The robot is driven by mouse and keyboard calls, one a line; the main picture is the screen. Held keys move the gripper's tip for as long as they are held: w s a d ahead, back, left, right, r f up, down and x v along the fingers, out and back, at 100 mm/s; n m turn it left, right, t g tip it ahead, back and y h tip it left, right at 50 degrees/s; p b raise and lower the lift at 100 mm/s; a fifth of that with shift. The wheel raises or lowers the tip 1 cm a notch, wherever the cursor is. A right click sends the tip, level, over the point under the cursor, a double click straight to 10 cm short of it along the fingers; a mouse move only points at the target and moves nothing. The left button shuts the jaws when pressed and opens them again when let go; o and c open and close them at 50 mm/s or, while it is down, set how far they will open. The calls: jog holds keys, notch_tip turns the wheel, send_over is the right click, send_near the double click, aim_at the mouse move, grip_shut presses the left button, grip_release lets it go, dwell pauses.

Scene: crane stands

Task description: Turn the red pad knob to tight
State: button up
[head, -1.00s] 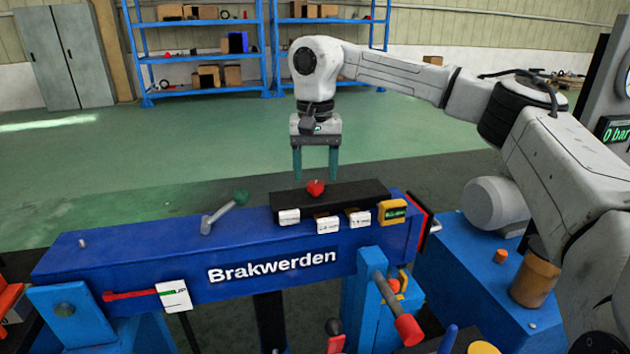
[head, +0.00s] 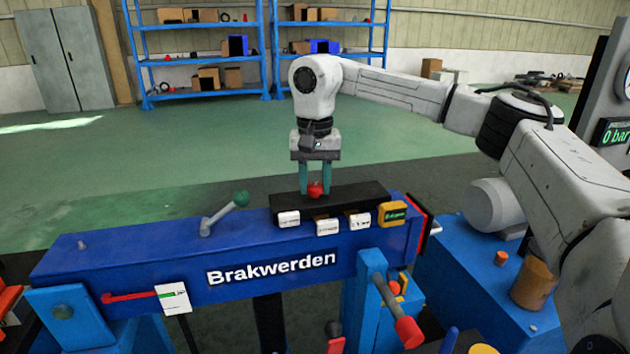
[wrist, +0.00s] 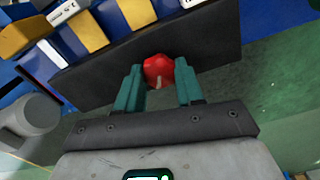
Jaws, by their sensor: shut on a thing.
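The red pad knob (head: 315,190) sits on top of the black block (head: 345,198) on the blue beam. In the wrist view the red knob (wrist: 158,71) shows a pale pointer mark on its near side. My gripper (head: 315,189) points straight down over the block, with one green finger on each side of the knob. It is shut on the knob. In the wrist view my gripper (wrist: 158,85) has its fingertips beside the knob. The contact faces are partly hidden.
White labels (head: 327,227) and a yellow display unit (head: 393,213) line the block's front. A lever with a green ball (head: 241,198) stands to the left on the beam. A red-ended handle (head: 408,330) sticks out below. A gauge reads 0 bar (head: 614,133) at right.

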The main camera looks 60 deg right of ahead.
jog(key=shift+c, duration=1.3)
